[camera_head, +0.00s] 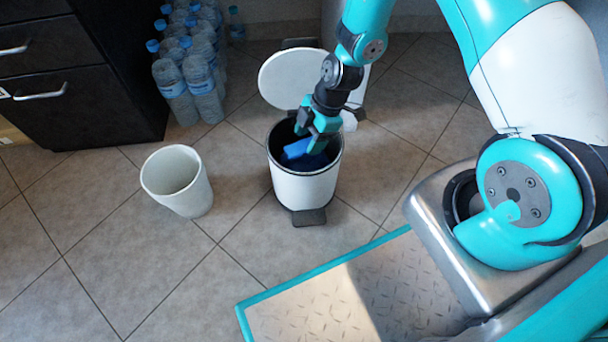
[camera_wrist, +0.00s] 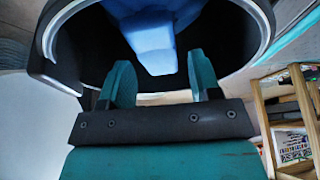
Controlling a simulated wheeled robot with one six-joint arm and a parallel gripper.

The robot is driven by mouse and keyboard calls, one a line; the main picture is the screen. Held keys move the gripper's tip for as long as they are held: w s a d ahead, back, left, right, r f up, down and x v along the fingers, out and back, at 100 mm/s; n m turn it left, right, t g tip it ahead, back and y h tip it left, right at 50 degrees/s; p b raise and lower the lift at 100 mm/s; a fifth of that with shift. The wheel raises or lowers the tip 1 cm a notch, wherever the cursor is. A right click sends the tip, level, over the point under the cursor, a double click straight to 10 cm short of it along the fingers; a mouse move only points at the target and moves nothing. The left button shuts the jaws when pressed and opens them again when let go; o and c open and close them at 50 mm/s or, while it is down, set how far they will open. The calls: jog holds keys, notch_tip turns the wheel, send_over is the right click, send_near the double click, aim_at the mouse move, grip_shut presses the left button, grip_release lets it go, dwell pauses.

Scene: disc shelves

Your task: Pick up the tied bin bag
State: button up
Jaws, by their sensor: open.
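The blue tied bin bag (camera_head: 303,155) sits inside a white pedal bin (camera_head: 305,186) with a dark inside. The bin's round white lid (camera_head: 290,76) stands open at the back. My gripper (camera_head: 310,133) is at the bin's mouth, just above the bag, with its fingers pointing down. In the wrist view the bag (camera_wrist: 152,42) shows beyond the two teal fingertips (camera_wrist: 158,75), which are apart with nothing between them. The lower part of the bag is hidden by the bin wall.
A white open bin (camera_head: 177,181) stands to the left on the tiled floor. Several water bottles (camera_head: 203,88) stand behind it beside a dark drawer cabinet (camera_head: 75,95). A wooden shelf (camera_wrist: 290,120) shows at the right of the wrist view. Floor at lower left is clear.

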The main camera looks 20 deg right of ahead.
aim_at(305, 144)
jog(key=b+x, duration=0.4)
jog(key=x, duration=0.1)
jog(key=shift+w+f, duration=0.15)
grip_shut()
